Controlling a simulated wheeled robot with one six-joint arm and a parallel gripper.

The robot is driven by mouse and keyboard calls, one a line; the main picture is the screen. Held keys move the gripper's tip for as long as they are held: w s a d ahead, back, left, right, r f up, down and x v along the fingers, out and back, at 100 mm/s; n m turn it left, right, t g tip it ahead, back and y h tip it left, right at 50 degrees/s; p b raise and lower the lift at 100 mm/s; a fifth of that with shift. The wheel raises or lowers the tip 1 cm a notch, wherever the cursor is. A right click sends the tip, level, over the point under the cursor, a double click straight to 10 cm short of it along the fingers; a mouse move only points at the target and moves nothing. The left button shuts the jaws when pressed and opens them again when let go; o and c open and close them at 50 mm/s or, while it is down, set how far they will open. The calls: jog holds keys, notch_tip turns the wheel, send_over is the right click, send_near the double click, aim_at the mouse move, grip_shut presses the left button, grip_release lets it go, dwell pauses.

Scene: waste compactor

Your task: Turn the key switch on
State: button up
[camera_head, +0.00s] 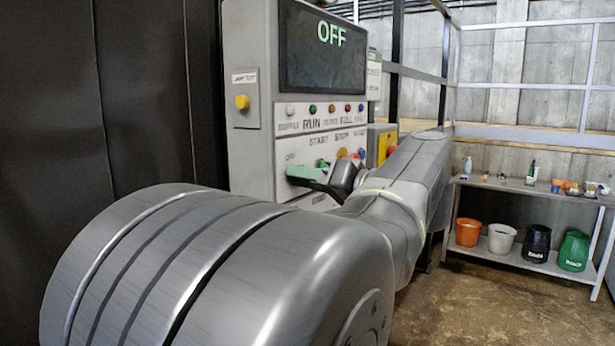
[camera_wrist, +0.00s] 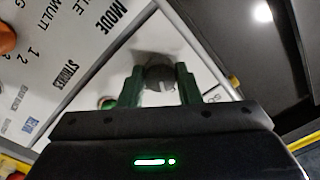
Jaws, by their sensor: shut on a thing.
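My gripper (camera_head: 305,173) is at the lower part of the grey control panel (camera_head: 245,150), beside the OFF label. In the wrist view its two green fingers (camera_wrist: 160,70) are closed on the sides of a dark grey rounded piece, the key switch (camera_wrist: 158,80). The key switch sits against the white panel face; its exact angle is hard to tell. In the head view the key switch is hidden by my gripper and arm. The screen (camera_head: 322,48) at the top of the panel reads OFF in green.
A yellow button (camera_head: 242,102) is on the panel's left side. A row of small coloured lights and START and STOP buttons sits above my gripper. A red button (camera_head: 391,151) is on a yellow box to the right. A shelf (camera_head: 520,262) with buckets stands further right.

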jog(key=shift+m+p, duration=1.3)
jog(key=shift+m, duration=1.8)
jog(key=o, duration=1)
jog(key=shift+c, duration=0.2)
jog(key=shift+d, duration=0.1)
jog(key=b+v, duration=0.1)
jog(key=v, duration=1.2)
jog(key=shift+s+d+b, duration=0.2)
jog(key=shift+s+b, duration=0.1)
jog(key=shift+b, duration=0.1)
jog(key=shift+a, duration=0.1)
